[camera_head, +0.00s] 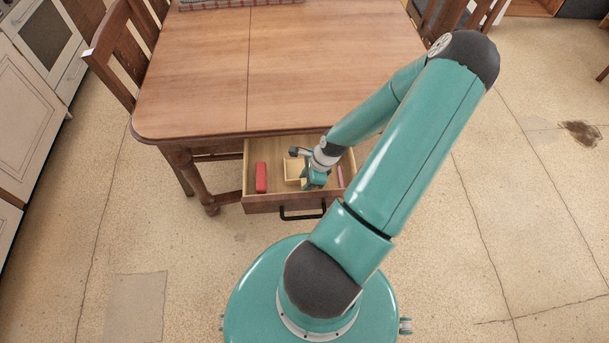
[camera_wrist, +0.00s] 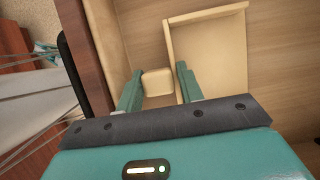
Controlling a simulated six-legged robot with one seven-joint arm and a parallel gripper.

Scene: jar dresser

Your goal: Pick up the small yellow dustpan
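The small yellow dustpan (camera_head: 292,171) lies in the open drawer (camera_head: 284,206) under the table. In the wrist view the pale yellow pan (camera_wrist: 212,58) fills the upper middle, with its raised walls visible. A small pale yellow block (camera_wrist: 157,82), which looks like its handle, shows between my fingers. My gripper (camera_wrist: 158,88) is open, its two teal fingers apart on either side of this block. The right finger overlaps the pan's near wall; I cannot tell whether it touches. In the head view my gripper (camera_head: 314,184) is down at the drawer, hiding the dustpan's right side.
A red block (camera_head: 261,178) lies in the drawer's left part and a pink stick (camera_head: 340,177) on the right. The black drawer handle (camera_head: 302,217) is at the front. The wooden table (camera_head: 230,75) overhangs behind; a chair (camera_head: 118,50) stands at left.

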